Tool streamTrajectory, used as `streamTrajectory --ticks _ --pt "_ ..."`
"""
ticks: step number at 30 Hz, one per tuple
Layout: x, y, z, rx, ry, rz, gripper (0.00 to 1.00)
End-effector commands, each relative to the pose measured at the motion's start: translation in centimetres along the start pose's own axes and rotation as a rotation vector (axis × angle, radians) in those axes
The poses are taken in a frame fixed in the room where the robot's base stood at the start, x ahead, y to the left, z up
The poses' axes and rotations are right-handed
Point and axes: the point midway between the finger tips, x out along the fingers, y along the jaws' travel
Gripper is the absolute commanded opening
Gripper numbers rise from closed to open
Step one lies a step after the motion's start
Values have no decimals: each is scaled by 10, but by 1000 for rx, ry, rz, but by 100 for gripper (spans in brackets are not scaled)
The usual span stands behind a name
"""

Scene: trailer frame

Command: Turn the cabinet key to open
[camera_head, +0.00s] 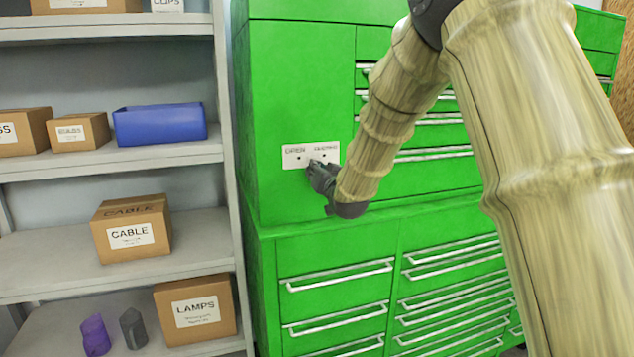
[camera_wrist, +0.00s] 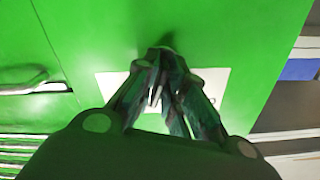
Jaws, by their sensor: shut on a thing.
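My gripper (camera_head: 313,170) is at the plate's lower edge, between the dots. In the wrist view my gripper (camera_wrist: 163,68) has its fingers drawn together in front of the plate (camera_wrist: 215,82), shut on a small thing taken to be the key. The key is mostly hidden by the fingers, so its angle cannot be told.
A grey shelf unit (camera_head: 110,160) stands close at the left with cardboard boxes (camera_head: 130,230) and a blue bin (camera_head: 160,124). Drawers with protruding handles (camera_head: 340,272) lie below and right of the plate. My arm covers much of the right side.

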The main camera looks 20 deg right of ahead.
Motion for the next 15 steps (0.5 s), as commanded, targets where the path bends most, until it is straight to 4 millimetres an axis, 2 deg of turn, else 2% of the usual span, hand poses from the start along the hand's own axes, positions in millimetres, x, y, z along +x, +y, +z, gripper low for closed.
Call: streamTrajectory --ticks 1,15 --pt "0 1 5 -45 1 -1 0" --pt "0 -3 6 -493 0 -1 0"
